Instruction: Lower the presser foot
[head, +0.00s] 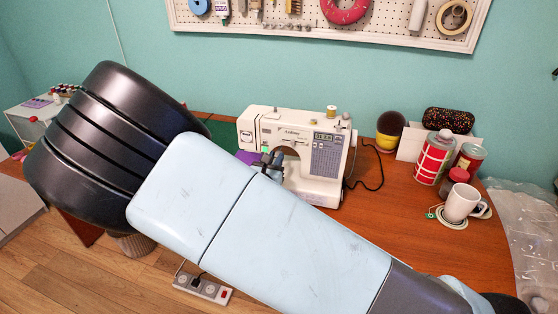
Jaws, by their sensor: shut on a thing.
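A white sewing machine (296,136) stands upright on the brown wooden table, with a dark display and button panel on its right part. My gripper (271,161) shows as small dark parts under the machine's left head, just past the edge of my pale blue arm. It is shut on a small part there, at the place of the presser foot lever. The lever, the presser foot and the needle are too small or hidden behind the gripper and arm. I cannot tell whether the foot is up or down.
A power strip (203,288) lies on the floor. A pegboard (388,20) hangs behind.

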